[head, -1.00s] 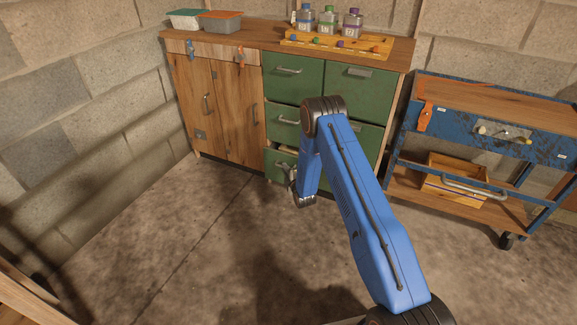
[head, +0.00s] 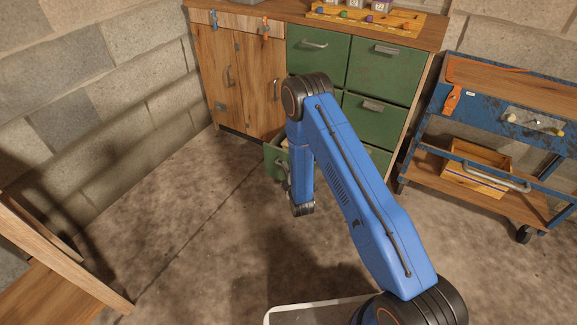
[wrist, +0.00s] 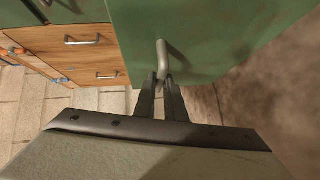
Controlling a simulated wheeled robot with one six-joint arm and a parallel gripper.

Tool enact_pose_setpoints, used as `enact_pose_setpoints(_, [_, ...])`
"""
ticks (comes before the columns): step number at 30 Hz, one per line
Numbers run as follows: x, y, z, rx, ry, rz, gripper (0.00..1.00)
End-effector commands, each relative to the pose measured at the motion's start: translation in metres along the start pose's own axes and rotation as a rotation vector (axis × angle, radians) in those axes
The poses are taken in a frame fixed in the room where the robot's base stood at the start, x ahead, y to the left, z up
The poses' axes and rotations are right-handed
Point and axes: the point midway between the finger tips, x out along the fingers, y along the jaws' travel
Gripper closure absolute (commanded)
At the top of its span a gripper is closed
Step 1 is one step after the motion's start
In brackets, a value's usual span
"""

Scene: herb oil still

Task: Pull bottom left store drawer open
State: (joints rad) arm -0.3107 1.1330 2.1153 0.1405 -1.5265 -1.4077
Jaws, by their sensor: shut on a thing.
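The bottom left store drawer (head: 272,163) is a green drawer low in the cabinet, left of my arm in the head view. It stands partly out from the cabinet front, and my arm hides much of it. In the wrist view its green front (wrist: 225,35) fills the upper right. Its grey bar handle (wrist: 168,58) sits between the fingertips of my gripper (wrist: 163,80), which is shut on it. In the head view my arm mostly hides the gripper.
The cabinet's wooden doors (head: 235,80) are shut, left of the green drawers. A blue trolley (head: 490,105) with a wooden box (head: 478,170) stands at the right. A wooden frame (head: 65,250) is at the lower left. The concrete floor (head: 205,225) before the cabinet is clear.

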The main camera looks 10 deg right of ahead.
Motion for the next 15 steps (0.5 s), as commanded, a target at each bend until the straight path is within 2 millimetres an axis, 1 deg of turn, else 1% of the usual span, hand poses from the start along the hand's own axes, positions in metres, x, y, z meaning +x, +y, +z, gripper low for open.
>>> enact_pose_setpoints(11, [-0.0018, -0.0015, -0.0011, 0.0, -0.001, -0.002, 1.0])
enact_pose_setpoints(12, [-0.0018, -0.0015, -0.0011, 0.0, -0.001, -0.002, 0.88])
enact_pose_setpoints(13, [-0.0018, -0.0015, -0.0011, 0.0, -0.001, -0.002, 0.8])
enact_pose_setpoints(14, [-0.0018, -0.0015, -0.0012, 0.0, -0.001, -0.002, 0.73])
enact_pose_setpoints(15, [-0.0017, -0.0013, -0.0012, 0.0, -0.001, -0.002, 0.71])
